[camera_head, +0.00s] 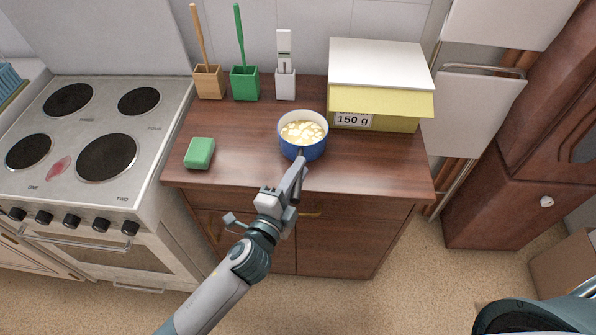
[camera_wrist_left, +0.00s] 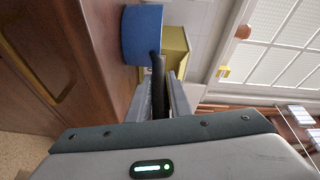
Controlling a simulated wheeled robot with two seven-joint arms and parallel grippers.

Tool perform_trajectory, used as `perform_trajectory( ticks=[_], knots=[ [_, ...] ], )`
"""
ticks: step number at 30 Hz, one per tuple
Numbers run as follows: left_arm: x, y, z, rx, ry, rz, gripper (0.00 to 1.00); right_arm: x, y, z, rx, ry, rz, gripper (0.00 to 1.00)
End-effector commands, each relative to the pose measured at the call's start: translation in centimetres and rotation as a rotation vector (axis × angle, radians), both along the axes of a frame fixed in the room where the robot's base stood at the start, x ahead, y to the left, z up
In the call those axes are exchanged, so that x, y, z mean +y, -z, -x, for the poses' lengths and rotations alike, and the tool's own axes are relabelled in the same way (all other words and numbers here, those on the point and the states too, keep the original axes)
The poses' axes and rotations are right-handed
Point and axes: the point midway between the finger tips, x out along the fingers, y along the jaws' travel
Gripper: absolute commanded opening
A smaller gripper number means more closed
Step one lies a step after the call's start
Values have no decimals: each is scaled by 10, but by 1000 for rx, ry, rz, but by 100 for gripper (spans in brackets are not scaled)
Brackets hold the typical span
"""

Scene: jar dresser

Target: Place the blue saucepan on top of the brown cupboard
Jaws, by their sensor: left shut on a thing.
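The blue saucepan (camera_head: 303,150) has a white inside and holds pale yellowish pieces. It is over the wooden top of the low brown cupboard (camera_head: 240,160), near its middle; I cannot tell whether its base touches the top. My left gripper (camera_head: 298,175) is shut on the saucepan's dark handle, which points toward the front edge. In the left wrist view, the handle (camera_wrist_left: 158,88) runs between the fingers to the blue pan (camera_wrist_left: 142,35). The fingers partly hide the handle in the head view. My right gripper is not in view.
A yellow box with a white lid (camera_head: 375,80) stands close behind the pan, to the right. A green block (camera_head: 199,153) lies left. Three brush holders (camera_head: 245,84) line the back. A stove (camera_head: 85,130) adjoins left; a tall reddish-brown cabinet (camera_head: 530,140) stands right.

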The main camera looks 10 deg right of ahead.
Motion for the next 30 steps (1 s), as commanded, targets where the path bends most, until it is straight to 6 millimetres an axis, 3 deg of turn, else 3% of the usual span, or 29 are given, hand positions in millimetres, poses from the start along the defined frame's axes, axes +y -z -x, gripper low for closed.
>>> perform_trajectory(
  ticks=[1, 2, 3, 4, 17, 23, 30],
  knots=[
    [0, 1, 0, -2, 1, 1, 0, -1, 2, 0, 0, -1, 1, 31],
    [0, 2, 0, 0, 0, 0, 26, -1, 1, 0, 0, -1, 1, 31],
    [0, 1, 0, 0, 0, 0, 35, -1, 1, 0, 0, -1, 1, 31],
    [0, 1, 0, 0, 0, 0, 37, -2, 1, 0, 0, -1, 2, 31],
    [1, -1, 2, 1, 0, -1, 37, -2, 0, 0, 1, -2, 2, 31],
    [13, 1, 18, 2, -1, 0, 37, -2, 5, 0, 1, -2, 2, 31],
    [37, 0, 52, 1, 0, 0, 37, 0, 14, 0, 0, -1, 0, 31]
  ],
)
